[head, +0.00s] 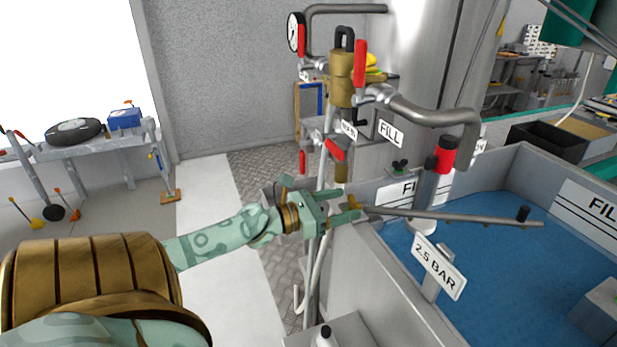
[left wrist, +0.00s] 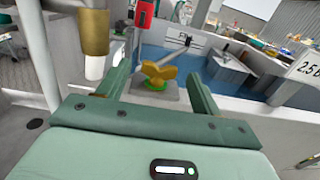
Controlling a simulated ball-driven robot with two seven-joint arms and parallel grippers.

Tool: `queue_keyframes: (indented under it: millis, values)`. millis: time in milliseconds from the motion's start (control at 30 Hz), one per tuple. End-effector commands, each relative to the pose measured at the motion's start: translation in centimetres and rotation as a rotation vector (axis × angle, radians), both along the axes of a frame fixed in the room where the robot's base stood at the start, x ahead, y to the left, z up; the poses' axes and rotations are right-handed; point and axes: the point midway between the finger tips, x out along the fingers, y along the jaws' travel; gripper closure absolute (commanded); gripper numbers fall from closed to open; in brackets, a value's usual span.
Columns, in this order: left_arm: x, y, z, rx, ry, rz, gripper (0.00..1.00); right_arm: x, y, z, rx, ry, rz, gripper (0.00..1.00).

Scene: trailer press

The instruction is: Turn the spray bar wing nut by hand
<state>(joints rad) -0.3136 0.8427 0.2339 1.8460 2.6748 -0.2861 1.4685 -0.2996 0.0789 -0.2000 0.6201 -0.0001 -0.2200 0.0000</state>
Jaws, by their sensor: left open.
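The gold wing nut (left wrist: 158,75) sits between and a little beyond the two fingertips of my left gripper (left wrist: 156,84) in the left wrist view. Its wings spread to both sides, with a green ring under it. In the head view the wing nut (head: 352,204) shows small at the near end of the grey spray bar (head: 455,216), which reaches out over the blue basin. My left gripper (head: 332,207) is open, its fingers apart, close to the nut. I cannot tell whether a finger touches it. My right gripper is not in view.
The grey tank wall (head: 365,265) rises close to the gripper. A brass valve (head: 342,78) and pipes with red levers stand above. A "2.5 BAR" sign (head: 438,266) stands by the basin. A side table with a wheel (head: 73,131) is at the left.

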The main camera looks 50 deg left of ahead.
Motion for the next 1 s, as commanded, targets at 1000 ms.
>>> queue_keyframes:
  millis: [1000]
  values:
    - [-14.2, 4.4, 0.0, 0.000, 0.000, 0.001, 0.35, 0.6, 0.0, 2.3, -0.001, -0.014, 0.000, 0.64]
